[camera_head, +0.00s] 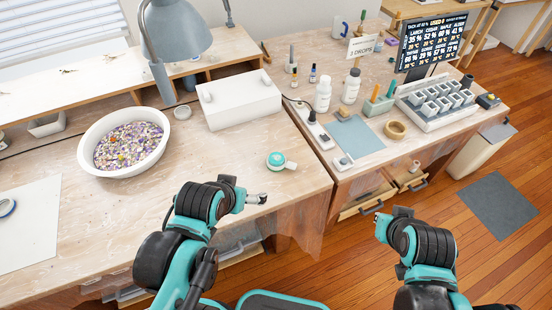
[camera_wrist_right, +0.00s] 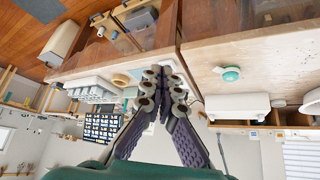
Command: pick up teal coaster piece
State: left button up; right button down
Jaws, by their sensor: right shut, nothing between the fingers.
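A small round teal piece with a white part (camera_head: 276,160) lies on the left workbench near its front right corner. It also shows in the right wrist view (camera_wrist_right: 229,73), where the picture is upside down. My left gripper (camera_head: 258,198) is low in front of that bench's edge, apart from the teal piece; its fingers are too small to read. My right gripper (camera_head: 372,208) is in front of the right bench, above the floor. In the right wrist view its fingers (camera_wrist_right: 164,82) are together and empty, well away from the teal piece.
A white bowl of colored bits (camera_head: 124,170), a white box (camera_head: 240,100) and a lamp (camera_head: 178,32) stand on the left bench. The right bench holds bottles (camera_head: 323,95), a light blue mat (camera_head: 354,137), a wooden ring (camera_head: 395,131) and open drawers (camera_head: 367,200) below.

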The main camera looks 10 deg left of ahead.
aim_at(277, 159)
jog(key=i+u, duration=0.6)
jog(key=u, duration=0.25)
